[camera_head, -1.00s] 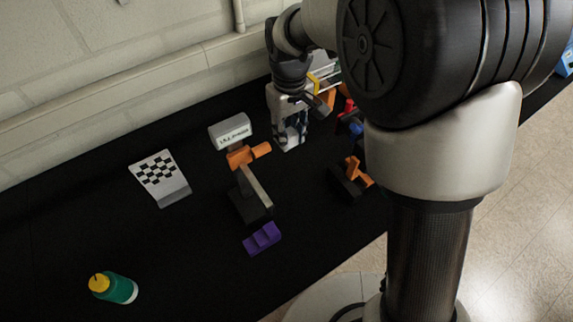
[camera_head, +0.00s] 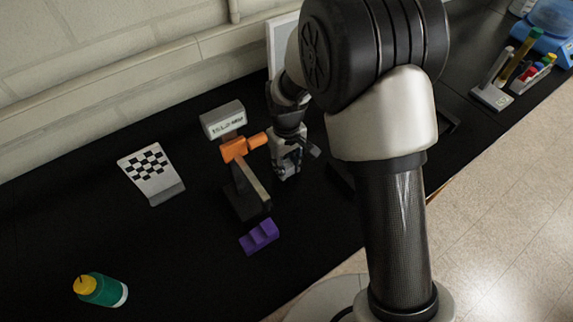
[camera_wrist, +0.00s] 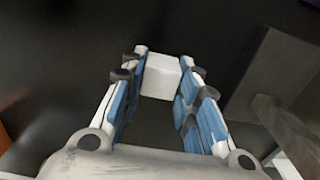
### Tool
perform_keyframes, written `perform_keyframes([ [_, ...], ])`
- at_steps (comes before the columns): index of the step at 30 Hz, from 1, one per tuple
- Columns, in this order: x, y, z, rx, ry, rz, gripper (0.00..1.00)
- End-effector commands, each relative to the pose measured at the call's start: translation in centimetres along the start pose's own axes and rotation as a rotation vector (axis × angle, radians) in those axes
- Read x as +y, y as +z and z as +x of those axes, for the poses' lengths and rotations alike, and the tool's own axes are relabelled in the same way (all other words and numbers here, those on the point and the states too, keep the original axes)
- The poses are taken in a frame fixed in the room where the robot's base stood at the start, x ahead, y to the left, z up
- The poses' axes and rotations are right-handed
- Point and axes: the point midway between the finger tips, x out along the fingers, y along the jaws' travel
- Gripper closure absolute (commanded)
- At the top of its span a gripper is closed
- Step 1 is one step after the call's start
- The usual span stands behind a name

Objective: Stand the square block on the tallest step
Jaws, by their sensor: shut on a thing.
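My gripper (camera_head: 286,168) points down over the black table, just right of an orange clamp-like part. In the wrist view its blue-padded fingers (camera_wrist: 162,88) are shut on a pale, whitish square block (camera_wrist: 162,73) near their tips. The block is held over a dark surface; whether it touches that surface cannot be told. In the head view the block cannot be made out. A small purple stepped piece (camera_head: 259,237) lies on the table towards the front, left of and nearer than my gripper. Its steps are apart from the block.
A pen holder (camera_head: 492,93) is far right.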

Motion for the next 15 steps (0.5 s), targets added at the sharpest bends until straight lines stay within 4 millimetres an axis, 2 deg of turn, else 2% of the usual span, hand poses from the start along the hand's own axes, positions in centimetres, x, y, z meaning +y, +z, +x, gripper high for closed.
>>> perform_keyframes([
  [9, 0.02, -0.06, 0.23, 0.001, 0.000, 0.000, 0.97],
  [10, 0.01, -0.05, 0.20, 0.001, 0.000, 0.000, 0.70],
  [15, 0.01, -0.05, 0.13, 0.001, 0.000, 0.000, 0.59],
])
